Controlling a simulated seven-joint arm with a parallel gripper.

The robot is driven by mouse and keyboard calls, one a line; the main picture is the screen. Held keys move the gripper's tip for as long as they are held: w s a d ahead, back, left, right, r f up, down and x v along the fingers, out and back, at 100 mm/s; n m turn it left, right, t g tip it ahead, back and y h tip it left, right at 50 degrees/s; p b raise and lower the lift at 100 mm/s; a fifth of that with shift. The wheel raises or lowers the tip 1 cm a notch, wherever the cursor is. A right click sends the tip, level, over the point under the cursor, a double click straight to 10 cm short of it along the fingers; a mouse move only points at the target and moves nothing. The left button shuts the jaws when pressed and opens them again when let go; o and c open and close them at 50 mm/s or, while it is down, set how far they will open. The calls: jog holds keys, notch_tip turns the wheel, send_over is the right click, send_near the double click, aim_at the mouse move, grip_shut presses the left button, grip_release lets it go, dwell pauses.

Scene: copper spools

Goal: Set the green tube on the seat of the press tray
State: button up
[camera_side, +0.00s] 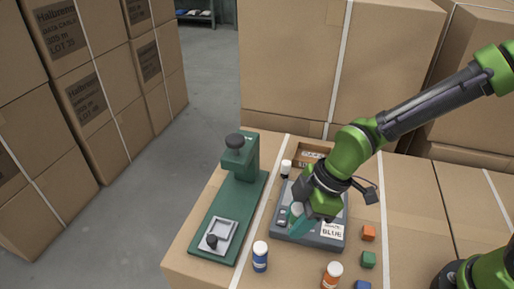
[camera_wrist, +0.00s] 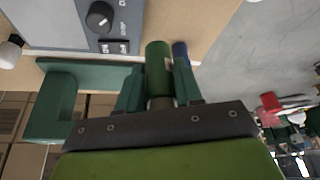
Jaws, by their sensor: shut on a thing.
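My gripper (camera_side: 301,221) is shut on the green tube (camera_wrist: 158,60), which sticks out between the two teal fingers in the wrist view. In the side view the gripper is low over the grey device with the BLUE label; the fingers mostly hide the tube there, and I cannot tell whether it touches the device. The green press (camera_side: 240,165) stands to the left, with a dark knob on top. Its silver press tray (camera_side: 231,226) lies at the front of the green base, left of my gripper.
The grey device (camera_side: 331,243) sits right of the press. A blue bottle (camera_side: 260,258), an orange bottle (camera_side: 331,277) and a dark white-capped bottle (camera_side: 286,170) stand around it. Orange (camera_side: 369,233), green (camera_side: 368,259) and blue (camera_side: 362,285) cubes lie to the right. An open box (camera_side: 313,150) is behind.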

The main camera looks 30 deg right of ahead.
jog(key=n, duration=0.1)
jog(key=n+g, duration=0.1)
jog(key=n, duration=0.1)
jog(key=shift+a+r, duration=0.1)
jog(key=shift+a, duration=0.3)
jog(key=n, duration=0.1)
jog(key=n+g, duration=0.1)
jog(key=a+n, duration=0.1)
jog(key=shift+s+r, duration=0.25)
jog(key=shift+s, duration=0.15)
jog(key=shift+w+a+n, duration=0.15)
jog(key=shift+w+n, duration=0.05)
jog(key=shift+n, duration=0.1)
send_near(214, 233)
jog(key=shift+w+a+f, duration=0.35)
jog(key=shift+a+f, duration=0.45)
jog(key=shift+f, duration=1.7)
jog(key=shift+f+g, duration=0.3)
jog(key=o, duration=1.1)
